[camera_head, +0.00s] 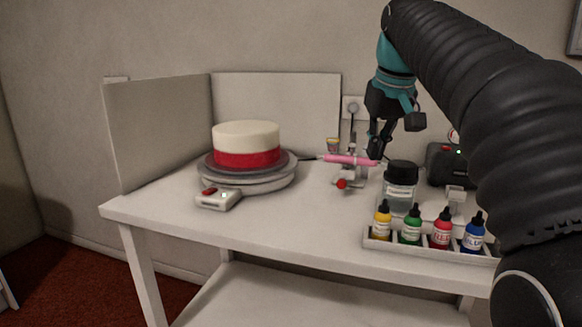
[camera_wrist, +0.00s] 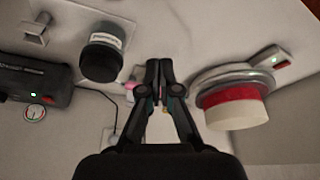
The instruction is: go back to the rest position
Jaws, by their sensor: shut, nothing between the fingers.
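My gripper (camera_head: 376,154) hangs over the right half of the table, pointing down, at the end of my dark arm. In the wrist view its fingers (camera_wrist: 159,68) are together with nothing between them. In the head view the fingertips overlap the right end of a pink airbrush-like tool (camera_head: 348,160). A small pink piece also shows just left of the fingers in the wrist view (camera_wrist: 130,88). I cannot tell whether the fingers touch the tool.
A red and white cake (camera_head: 246,157) sits on a turntable (camera_head: 270,183) with a switch box (camera_head: 219,198) in front. Right are a black-lidded jar (camera_head: 400,173), several dropper bottles in a white tray (camera_head: 392,246) and a black device (camera_head: 443,163). White panels (camera_head: 165,130) stand behind.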

